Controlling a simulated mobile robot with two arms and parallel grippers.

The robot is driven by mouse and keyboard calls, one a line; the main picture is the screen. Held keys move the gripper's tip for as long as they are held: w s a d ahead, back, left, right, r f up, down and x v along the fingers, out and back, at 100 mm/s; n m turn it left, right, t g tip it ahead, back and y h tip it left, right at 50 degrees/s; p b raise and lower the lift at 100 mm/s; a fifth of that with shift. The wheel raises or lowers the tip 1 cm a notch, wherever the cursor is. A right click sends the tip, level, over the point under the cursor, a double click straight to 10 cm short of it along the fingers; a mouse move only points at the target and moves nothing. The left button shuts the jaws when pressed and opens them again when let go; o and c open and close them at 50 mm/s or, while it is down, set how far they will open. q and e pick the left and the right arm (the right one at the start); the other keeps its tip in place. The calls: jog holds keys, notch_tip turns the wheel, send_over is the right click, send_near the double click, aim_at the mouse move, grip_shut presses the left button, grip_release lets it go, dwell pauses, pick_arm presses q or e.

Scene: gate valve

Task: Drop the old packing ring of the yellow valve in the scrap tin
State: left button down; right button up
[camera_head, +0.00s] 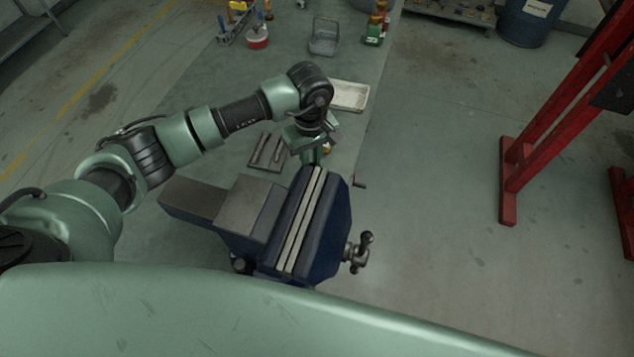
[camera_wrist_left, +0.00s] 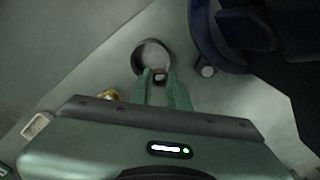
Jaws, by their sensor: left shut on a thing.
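My left gripper (camera_head: 312,158) reaches in beyond the blue vise in the head view. In the left wrist view its green fingers (camera_wrist_left: 161,82) are shut on a small brownish piece (camera_wrist_left: 160,77), seemingly the old packing ring; its shape is hard to tell. Just beyond the fingertips in that view is a round, light-grey open container (camera_wrist_left: 152,52), which looks like the scrap tin. The held piece overlaps its near edge in the picture; the height between them is unclear. A brass-yellow part (camera_wrist_left: 108,95), perhaps of the yellow valve, shows beside the gripper. My right gripper is not in view.
The blue vise (camera_head: 330,225) stands close to my gripper. Dark tools (camera_head: 267,150) lie left of it. Beyond are a pale tray (camera_head: 350,96), a grey basket (camera_head: 324,38) and a red tin (camera_head: 258,40). A red frame (camera_head: 507,190) stands at the right.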

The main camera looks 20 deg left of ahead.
pick_arm(q)
jog(key=c, duration=1.3)
grip_release()
jog(key=shift+r+b, duration=1.35)
jog(key=shift+r, duration=2.6)
